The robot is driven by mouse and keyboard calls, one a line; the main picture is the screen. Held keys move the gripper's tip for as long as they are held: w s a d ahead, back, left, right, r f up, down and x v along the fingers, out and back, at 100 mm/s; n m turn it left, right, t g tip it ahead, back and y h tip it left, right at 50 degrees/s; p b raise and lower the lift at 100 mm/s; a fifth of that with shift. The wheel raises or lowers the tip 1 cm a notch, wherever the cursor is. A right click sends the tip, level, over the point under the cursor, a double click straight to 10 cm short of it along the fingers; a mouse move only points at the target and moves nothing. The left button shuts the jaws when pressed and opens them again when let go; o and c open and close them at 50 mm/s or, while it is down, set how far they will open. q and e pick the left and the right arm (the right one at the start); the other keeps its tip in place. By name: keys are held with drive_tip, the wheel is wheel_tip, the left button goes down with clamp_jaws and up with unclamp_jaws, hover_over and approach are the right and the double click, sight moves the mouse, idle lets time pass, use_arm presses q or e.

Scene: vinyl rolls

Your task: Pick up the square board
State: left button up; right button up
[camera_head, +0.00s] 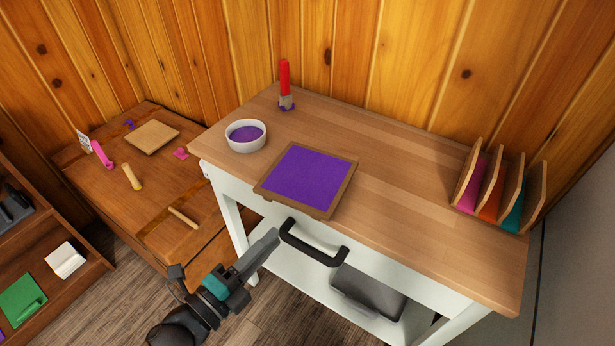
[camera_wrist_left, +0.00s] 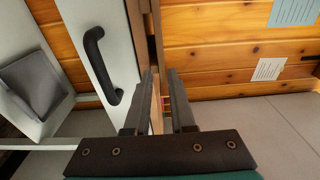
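A square board with a purple face and a brown wooden frame (camera_head: 308,178) lies flat on the worktable, at its front edge. My left gripper (camera_head: 270,240) is in front of the table, just below and apart from the board in the head view. In the left wrist view my left gripper (camera_wrist_left: 158,82) is open, its two fingers apart. A thin wooden edge (camera_wrist_left: 156,105) shows between the fingers, probably the board's; I cannot tell if they touch it. My right gripper is in neither view.
A black drawer handle (camera_head: 312,246) juts from the table (camera_head: 410,190) close to my left gripper. A white bowl (camera_head: 246,136), a red-handled tool (camera_head: 285,85) and a wooden rack (camera_head: 500,185) stand on the table. A plain wooden board (camera_head: 152,136) lies on the low left table.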

sight(301, 210)
use_arm(q)
drive_tip(key=x, duration=1.1)
drive_tip(key=shift+w+d+b, duration=0.2)
drive_tip(key=shift+w+b, duration=0.15)
clamp_jaws()
drive_tip(key=shift+r, duration=0.1)
idle(1.0)
